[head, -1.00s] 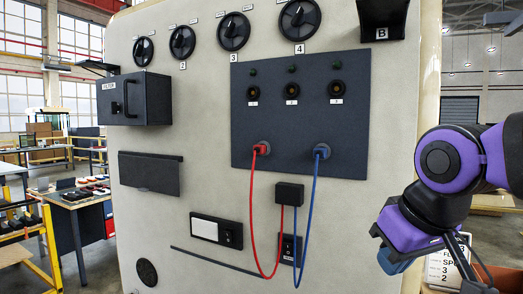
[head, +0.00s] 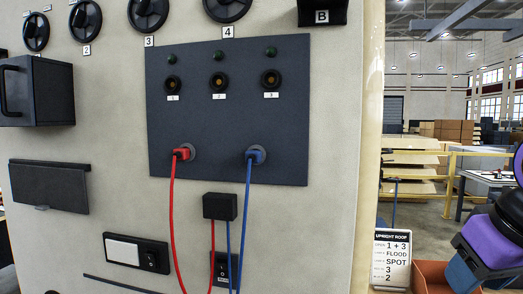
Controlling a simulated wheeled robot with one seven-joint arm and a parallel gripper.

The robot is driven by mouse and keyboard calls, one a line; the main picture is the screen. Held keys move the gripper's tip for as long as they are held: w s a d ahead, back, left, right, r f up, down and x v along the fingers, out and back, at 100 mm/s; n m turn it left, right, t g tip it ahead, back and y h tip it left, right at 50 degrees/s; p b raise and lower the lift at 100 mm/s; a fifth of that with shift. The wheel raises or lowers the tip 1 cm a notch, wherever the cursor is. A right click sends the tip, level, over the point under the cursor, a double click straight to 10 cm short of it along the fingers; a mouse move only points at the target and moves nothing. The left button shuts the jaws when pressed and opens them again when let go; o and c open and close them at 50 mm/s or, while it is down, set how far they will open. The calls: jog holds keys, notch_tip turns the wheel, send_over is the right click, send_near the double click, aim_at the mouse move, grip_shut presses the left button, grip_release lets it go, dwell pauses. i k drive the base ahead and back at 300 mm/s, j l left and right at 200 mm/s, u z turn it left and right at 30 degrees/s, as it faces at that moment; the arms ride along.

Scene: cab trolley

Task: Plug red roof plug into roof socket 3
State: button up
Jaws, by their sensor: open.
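The red roof plug (head: 182,154) sits in a holder at the lower left of the dark panel (head: 228,130) on the cab wall, and its red cable hangs down. Three roof sockets run along the panel's upper part, each with a small label below and a dark green lamp above. Roof socket 3 (head: 270,78) is the rightmost and is empty. A blue plug (head: 256,156) sits in a holder at the lower right of the panel. My purple and black arm shows at the right edge, well away from the plug. My gripper's fingers are out of view.
A black box (head: 220,206) below the panel takes in the red and blue cables. The cables hang close together. A black box with a handle (head: 35,90) juts out at left. A card (head: 392,260) and an orange-brown bin (head: 432,277) stand at lower right.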

aim_at(182, 154)
jog(key=j+z, duration=0.95)
jog(key=k+j+z, duration=0.1)
jog(key=j+z, duration=0.35)
jog(key=k+j+z, duration=0.2)
jog(key=j+z, duration=0.15)
jog(key=z, duration=0.15)
jog(key=k+j+z, duration=0.2)
jog(key=k+j, duration=0.65)
jog(key=j, duration=0.3)
jog(key=k+j+z, duration=0.2)
jog(key=k+j, duration=0.75)
